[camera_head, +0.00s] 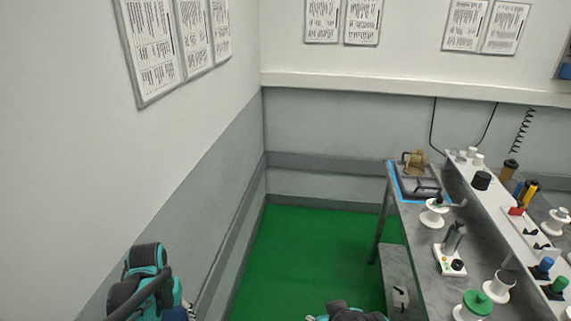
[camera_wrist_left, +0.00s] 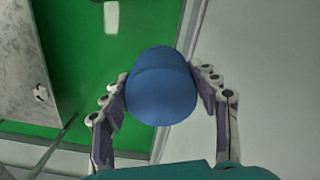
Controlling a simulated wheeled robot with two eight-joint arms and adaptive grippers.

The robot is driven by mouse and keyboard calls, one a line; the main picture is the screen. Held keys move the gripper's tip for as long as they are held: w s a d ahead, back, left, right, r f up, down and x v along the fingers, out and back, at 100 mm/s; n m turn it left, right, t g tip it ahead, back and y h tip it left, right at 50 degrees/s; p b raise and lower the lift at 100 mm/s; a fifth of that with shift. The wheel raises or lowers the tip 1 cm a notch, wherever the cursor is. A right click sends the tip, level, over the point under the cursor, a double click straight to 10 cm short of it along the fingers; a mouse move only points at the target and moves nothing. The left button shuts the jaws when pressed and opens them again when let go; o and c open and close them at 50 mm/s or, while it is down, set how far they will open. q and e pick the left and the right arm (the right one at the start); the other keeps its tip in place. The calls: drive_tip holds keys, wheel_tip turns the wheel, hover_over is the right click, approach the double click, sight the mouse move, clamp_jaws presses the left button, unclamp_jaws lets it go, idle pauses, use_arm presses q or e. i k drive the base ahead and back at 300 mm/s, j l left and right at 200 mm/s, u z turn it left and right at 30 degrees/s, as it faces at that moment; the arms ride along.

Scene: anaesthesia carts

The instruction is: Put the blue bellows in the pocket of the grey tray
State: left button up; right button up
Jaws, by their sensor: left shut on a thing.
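The blue bellows (camera_wrist_left: 162,88) is a smooth, rounded blue body in the left wrist view. My left gripper (camera_wrist_left: 163,92) is shut on it, with one finger on each side, and holds it in the air above the green floor. In the head view my left arm is at the lower left, far from the table; its fingers are hardly visible there. The grey tray (camera_head: 422,196) lies at the far left corner of the table, inside a blue outline. My right gripper does not show.
The grey table (camera_head: 418,219) stands at the right. A brass-coloured part (camera_head: 414,160) is at the tray's back. A white spool (camera_head: 433,215) stands just in front of the tray, with a black-handled device (camera_head: 452,247) nearer. The green floor (camera_head: 310,255) left of the table is clear.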

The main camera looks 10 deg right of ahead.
sight(412, 187)
drive_tip(key=i+l+z, duration=0.15)
drive_tip(key=i+z, duration=0.2)
drive_tip(key=i, duration=0.65)
drive_tip(key=i+j+z, duration=0.2)
drive_tip(key=i+z, duration=0.15)
drive_tip(key=i, duration=0.65)
drive_tip(key=i+z, duration=0.15)
drive_tip(key=z, duration=0.25)
drive_tip(key=i+z, duration=0.15)
drive_tip(key=z, duration=0.3)
drive_tip(key=i+j+z, duration=0.1)
drive_tip(key=z, duration=0.3)
drive_tip(key=i+j+z, duration=0.15)
drive_tip(key=z, duration=0.3)
drive_tip(key=i+l+z, duration=0.1)
drive_tip(key=z, duration=0.25)
drive_tip(key=i+z, duration=0.35)
